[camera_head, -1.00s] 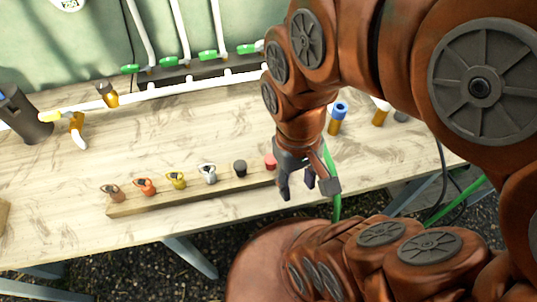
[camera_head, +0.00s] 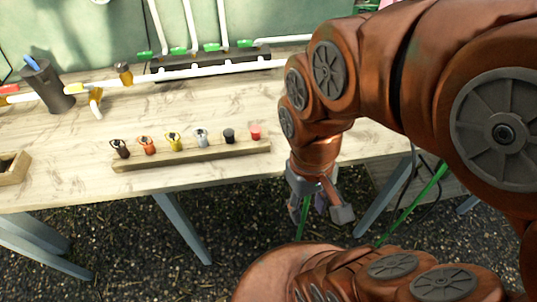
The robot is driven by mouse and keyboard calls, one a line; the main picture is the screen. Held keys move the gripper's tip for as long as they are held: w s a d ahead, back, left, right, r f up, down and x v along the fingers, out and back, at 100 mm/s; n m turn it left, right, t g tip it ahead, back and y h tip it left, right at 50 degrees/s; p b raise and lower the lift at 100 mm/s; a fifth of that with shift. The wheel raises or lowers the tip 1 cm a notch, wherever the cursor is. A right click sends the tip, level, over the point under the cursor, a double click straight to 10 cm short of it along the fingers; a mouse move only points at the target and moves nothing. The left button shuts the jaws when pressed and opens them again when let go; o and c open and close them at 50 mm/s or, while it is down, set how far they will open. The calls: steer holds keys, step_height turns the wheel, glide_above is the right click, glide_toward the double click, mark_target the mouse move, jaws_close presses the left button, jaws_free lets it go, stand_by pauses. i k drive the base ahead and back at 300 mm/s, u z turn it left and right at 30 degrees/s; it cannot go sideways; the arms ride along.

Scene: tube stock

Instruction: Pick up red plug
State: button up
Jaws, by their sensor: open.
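The red plug (camera_head: 255,131) stands at the right end of a low wooden strip (camera_head: 190,156) on the table. It is next to a black plug (camera_head: 229,135) and is in full view. My gripper (camera_head: 318,215) hangs fingers down, in front of the table's front edge, to the right of the red plug and nearer to me. Its fingers are apart with nothing between them. It does not touch the plug.
Several clamp-like pieces (camera_head: 173,141) fill the strip's left part. White pipes with green valves (camera_head: 212,47) run along the back. A dark cup (camera_head: 47,86) stands at the back left, a wooden box (camera_head: 13,168) at the left edge. The table (camera_head: 240,100) behind the strip is clear.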

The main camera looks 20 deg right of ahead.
mark_target(256, 130)
steer(key=k, duration=0.4)
steer(key=u, duration=1.65)
steer(key=i, duration=1.05)
steer(key=z, duration=1.45)
